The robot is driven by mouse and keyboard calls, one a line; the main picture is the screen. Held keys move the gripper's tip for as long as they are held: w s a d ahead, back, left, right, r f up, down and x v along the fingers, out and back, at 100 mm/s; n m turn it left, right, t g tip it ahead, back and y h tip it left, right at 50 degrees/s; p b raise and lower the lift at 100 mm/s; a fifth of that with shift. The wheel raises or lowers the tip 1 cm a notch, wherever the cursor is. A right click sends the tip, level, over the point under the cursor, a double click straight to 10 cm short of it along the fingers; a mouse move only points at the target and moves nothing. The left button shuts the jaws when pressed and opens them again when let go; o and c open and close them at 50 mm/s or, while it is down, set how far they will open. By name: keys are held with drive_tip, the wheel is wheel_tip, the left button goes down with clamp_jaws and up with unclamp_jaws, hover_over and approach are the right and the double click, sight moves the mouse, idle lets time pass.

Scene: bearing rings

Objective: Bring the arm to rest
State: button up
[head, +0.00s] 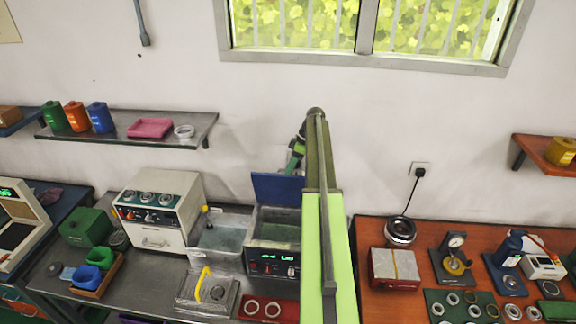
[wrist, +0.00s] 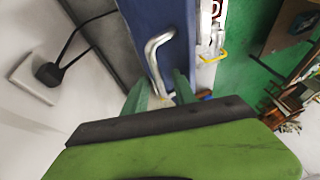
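My arm rises in the middle of the head view, and my gripper (head: 295,157) is partly hidden behind it, above the raised blue lid (head: 275,188) of the bath. In the wrist view my gripper (wrist: 160,90) has its two green fingers apart. A bent metal handle (wrist: 157,50) on a blue panel (wrist: 175,40) shows beyond and between the fingers. I cannot tell whether the fingers touch the handle. Nothing is seen clamped between them.
A wall socket (head: 420,170) with a black plug is right of my arm; it also shows in the wrist view (wrist: 36,82). The bath (head: 273,262) stands on the grey bench below. A red-brown bench (head: 375,308) with gauges and rings is at right. A shelf (head: 190,133) hangs at left.

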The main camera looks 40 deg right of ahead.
drive_tip(key=w+a+r+t+y, duration=0.25)
drive_tip(key=w+a+r, duration=0.25)
drive_tip(key=w+a, duration=0.3)
drive_tip(key=a+f+m+g+b, duration=0.15)
drive_tip(key=a+f+b, duration=0.4)
drive_tip(key=a, duration=0.65)
drive_tip(key=s+a+f+m+g+h+b, duration=0.1)
drive_tip(key=s+a+f+m+h+b, duration=0.1)
drive_tip(key=s+a+f+b, duration=0.4)
drive_tip(key=s+a+f+m+g+h+b, duration=0.1)
drive_tip(key=s+a+f+m+h+b, duration=0.1)
drive_tip(key=s+a+f+b, duration=0.4)
drive_tip(key=s+a+f+m+g+h+b, duration=0.1)
drive_tip(key=s+a+f+b, duration=0.6)
drive_tip(key=a+f, duration=0.7)
drive_tip(key=a+m+h, duration=0.1)
drive_tip(key=a+h, duration=0.1)
drive_tip(key=a, duration=0.4)
drive_tip(key=shift+s+a, duration=0.25)
drive_tip(key=shift+a, duration=0.1)
drive_tip(key=shift+c, duration=0.2)
drive_tip(key=shift+r, duration=0.1)
drive_tip(key=shift+c, duration=1.2)
drive_tip(key=shift+w+d, duration=0.1)
